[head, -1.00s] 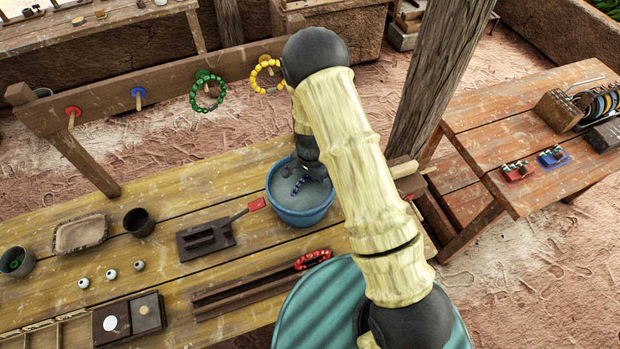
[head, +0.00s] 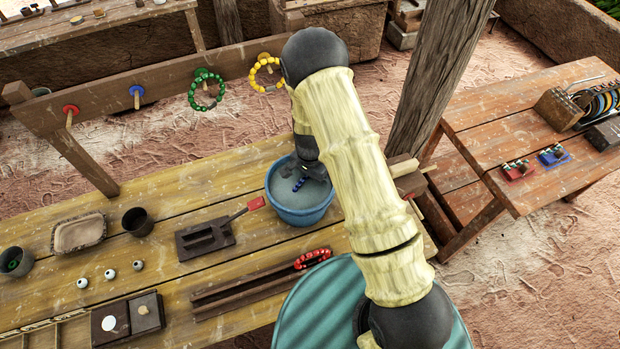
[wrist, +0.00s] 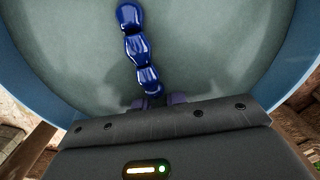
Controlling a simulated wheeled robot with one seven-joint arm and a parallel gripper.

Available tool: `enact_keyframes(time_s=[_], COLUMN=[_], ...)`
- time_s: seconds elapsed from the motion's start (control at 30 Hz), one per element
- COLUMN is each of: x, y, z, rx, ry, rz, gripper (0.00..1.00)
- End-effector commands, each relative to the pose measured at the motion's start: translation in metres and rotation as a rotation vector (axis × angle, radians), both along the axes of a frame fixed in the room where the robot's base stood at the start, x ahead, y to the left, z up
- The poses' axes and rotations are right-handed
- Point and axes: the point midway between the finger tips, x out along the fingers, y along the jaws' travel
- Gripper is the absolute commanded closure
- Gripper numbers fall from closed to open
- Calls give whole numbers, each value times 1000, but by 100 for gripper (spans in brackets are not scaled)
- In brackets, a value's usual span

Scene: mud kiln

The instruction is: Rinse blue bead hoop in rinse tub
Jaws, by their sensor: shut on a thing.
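The rinse tub (head: 305,218) is a round blue tub with grey-green water, standing on the wooden bench. My gripper (head: 302,172) is over the tub, its tips inside the rim. It is shut on the blue bead hoop (head: 298,185), of which only a few beads show in the head view. In the wrist view several glossy blue beads (wrist: 136,47) stretch away from the gripper (wrist: 155,101) against the water. The tub's rim (wrist: 290,40) curves around them. The rest of the hoop is hidden, and I cannot tell how deep it sits.
A green hoop (head: 207,106) and a yellow hoop (head: 254,76) hang on a rail behind the tub; the blue peg (head: 137,92) is bare. A red hoop (head: 314,258) lies on a wooden rack in front. A post stands behind right.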

Motion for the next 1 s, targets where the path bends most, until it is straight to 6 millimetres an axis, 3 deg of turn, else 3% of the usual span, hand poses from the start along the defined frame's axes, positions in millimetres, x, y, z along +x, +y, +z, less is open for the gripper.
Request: enact_keyframes(time_s=[1.0], x=[0], y=[0], z=[8], rx=[0], ry=[0], rz=[0], gripper=[100])
